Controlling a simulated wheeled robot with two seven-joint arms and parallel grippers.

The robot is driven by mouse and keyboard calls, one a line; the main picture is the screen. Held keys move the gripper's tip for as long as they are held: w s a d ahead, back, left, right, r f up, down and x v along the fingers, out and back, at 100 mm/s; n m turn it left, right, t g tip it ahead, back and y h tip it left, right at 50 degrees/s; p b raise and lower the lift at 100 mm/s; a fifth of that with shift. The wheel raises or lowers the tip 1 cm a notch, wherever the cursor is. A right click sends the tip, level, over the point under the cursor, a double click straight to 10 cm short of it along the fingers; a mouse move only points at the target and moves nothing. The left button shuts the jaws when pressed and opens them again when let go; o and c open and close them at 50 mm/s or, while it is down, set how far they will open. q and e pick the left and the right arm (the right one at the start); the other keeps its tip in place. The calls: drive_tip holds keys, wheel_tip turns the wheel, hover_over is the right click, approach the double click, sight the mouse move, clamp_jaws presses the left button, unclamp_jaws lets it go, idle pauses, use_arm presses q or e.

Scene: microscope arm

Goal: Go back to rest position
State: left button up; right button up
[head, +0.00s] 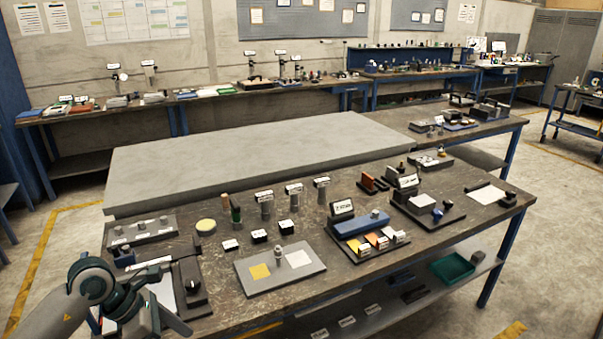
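My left arm comes in at the lower left corner. Its gripper (145,316) hangs low over the near left corner of the workbench (225,300), and the bottom edge of the picture cuts it off. I cannot tell whether the fingers are apart or closed, and I see nothing held. My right arm and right gripper are not in view.
Labelled posts line the back. A bare grey tabletop (240,158) is behind; open floor lies right.

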use_arm(q)
drive_tip(key=w+d+f+n+h, duration=0.2)
drive_tip(key=d+f+n+h, duration=0.3)
drive_tip(key=d, duration=0.3)
drive_tip(key=w+a+f+n+t+h, duration=0.1)
drive_tip(key=w+f+n+t+h, duration=0.35)
drive_tip(key=f+n+t, duration=0.55)
drive_tip(key=s+a+f+n+y, duration=0.2)
drive_tip(key=a+f+n+y, duration=0.15)
drive_tip(key=f+n, duration=0.35)
drive_tip(key=s+a+f+n+t+y, duration=0.1)
drive_tip(key=s+a+f+n+y, duration=0.2)
drive_tip(key=f+n, duration=0.45)
drive_tip(key=a+f+n+y, duration=0.3)
drive_tip(key=f+n+y, duration=0.1)
drive_tip(key=f, duration=0.5)
drive_tip(key=s+a+f+n+g+y, duration=0.2)
drive_tip(key=s+f+n+g+y, duration=0.45)
drive_tip(key=s+f, duration=1.35)
drive_tip(key=s+d+f+n+g, duration=0.1)
drive_tip(key=s+f+n+g, duration=0.1)
drive_tip(key=s, duration=1.1)
drive_tip(key=s+d+f+n+g+h+b, duration=0.1)
drive_tip(key=s+d+f+n+g, duration=0.1)
drive_tip(key=s, duration=1.1)
drive_tip(key=shift+f+n, duration=0.7)
drive_tip(key=shift+f, duration=0.05)
